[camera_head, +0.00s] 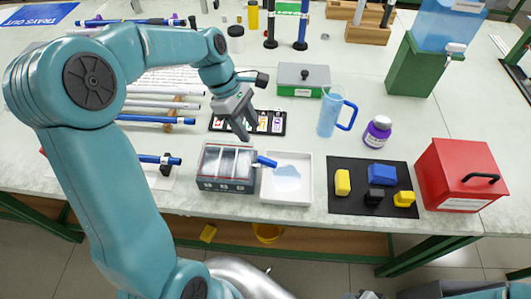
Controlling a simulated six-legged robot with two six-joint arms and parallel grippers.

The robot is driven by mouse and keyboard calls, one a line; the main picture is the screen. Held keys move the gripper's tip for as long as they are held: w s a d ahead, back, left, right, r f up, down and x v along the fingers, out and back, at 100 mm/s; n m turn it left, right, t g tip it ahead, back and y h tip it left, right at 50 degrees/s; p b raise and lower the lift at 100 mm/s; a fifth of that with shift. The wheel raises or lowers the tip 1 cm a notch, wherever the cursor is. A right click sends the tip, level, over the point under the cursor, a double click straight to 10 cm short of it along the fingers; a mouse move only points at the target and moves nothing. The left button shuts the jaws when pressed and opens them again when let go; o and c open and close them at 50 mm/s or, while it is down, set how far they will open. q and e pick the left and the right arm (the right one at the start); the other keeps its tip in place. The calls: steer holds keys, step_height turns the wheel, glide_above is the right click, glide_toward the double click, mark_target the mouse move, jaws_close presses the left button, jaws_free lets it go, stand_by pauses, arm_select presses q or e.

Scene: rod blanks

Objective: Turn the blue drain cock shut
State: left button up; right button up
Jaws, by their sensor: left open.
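The blue drain cock (266,161) sticks out from the right side of a grey box with compartments (228,184). Its handle tilts slightly, over the back left edge of a white tray (306,196). A pale blue puddle (287,172) lies in the tray. My left gripper (245,131) is open and empty, pointing down above and behind the grey box. Its fingers are apart from the cock, up and to the left of it in the picture. My right gripper does not show.
A dark label board (275,124) lies behind the box. A green box (302,76), a blue pitcher (329,115) and a purple jar (377,132) stand farther back. A black mat (345,205) with coloured blocks and a red case (455,178) are at right.

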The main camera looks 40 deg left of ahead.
mark_target(266, 159)
arm_select(q)
steer(key=x, duration=1.1)
steer(key=shift+d+f, duration=0.15)
steer(key=shift+f, duration=0.1)
steer(key=shift+w, duration=0.1)
jaws_close()
